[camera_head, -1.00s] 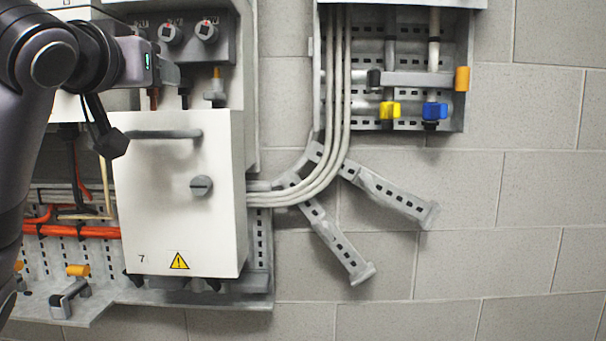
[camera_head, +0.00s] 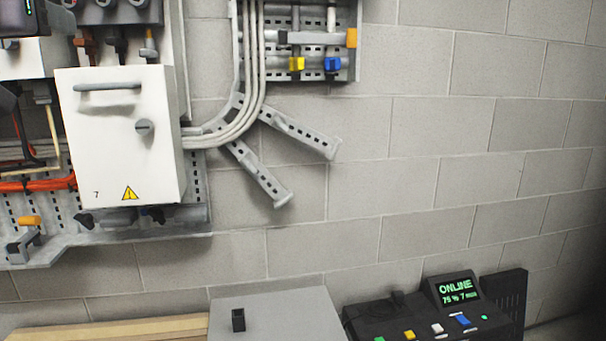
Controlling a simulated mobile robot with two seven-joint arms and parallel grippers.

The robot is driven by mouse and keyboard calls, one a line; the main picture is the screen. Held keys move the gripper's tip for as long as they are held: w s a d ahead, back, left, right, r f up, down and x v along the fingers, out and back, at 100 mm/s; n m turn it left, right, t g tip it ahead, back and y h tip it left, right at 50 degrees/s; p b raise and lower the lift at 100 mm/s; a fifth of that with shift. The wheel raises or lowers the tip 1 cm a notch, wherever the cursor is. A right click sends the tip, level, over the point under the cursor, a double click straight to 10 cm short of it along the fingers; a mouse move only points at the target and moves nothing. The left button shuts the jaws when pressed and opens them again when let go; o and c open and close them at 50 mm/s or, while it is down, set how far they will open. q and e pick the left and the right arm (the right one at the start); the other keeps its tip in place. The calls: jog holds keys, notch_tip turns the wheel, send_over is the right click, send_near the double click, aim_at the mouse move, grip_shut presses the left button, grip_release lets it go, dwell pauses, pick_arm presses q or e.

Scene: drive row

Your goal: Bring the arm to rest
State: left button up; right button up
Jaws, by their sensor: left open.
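The cabinet door is shut, with a grey handle (camera_head: 107,86), a round knob (camera_head: 145,126), the number 7 and a yellow warning sign (camera_head: 130,193). Most of the left arm is outside the view. My right gripper is not in view.
Grey conduits (camera_head: 250,60) curve up to a panel (camera_head: 318,65) with a yellow and a blue valve. Metal brackets (camera_head: 262,175) stick out below. A black console (camera_head: 440,318) reading "ONLINE" stands low right, beside a grey box (camera_head: 275,315). The block wall (camera_head: 450,130) is bare at right.

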pick_arm(q)
jog(key=w+d+f+m+g+h+p, duration=0.1)
jog(key=w+d+f+m+h, duration=0.15)
jog(key=w+f, duration=0.5)
jog(key=w+d+f+m+g+h+p, duration=0.15)
jog(key=d+f, duration=0.25)
jog(key=f, duration=1)
jog(key=w+d+f+m+g+h+p, duration=0.1)
jog(key=d+f+h+p, duration=0.15)
jog(key=f, duration=1.05)
jog(key=s+d+f+g+p, duration=0.15)
jog(key=s+f, duration=0.35)
jog(key=f, duration=0.5)
jog(key=s+d+f+g+p, duration=0.1)
jog(key=s+f, duration=0.7)
jog(key=s, duration=0.3)
jog(key=s+f+g+p, duration=0.1)
jog(key=s+f+p, duration=0.1)
jog(key=s+f, duration=0.7)
jog(key=s, duration=0.3)
jog(key=shift+s+d+f, duration=0.2)
jog(key=shift+d, duration=0.2)
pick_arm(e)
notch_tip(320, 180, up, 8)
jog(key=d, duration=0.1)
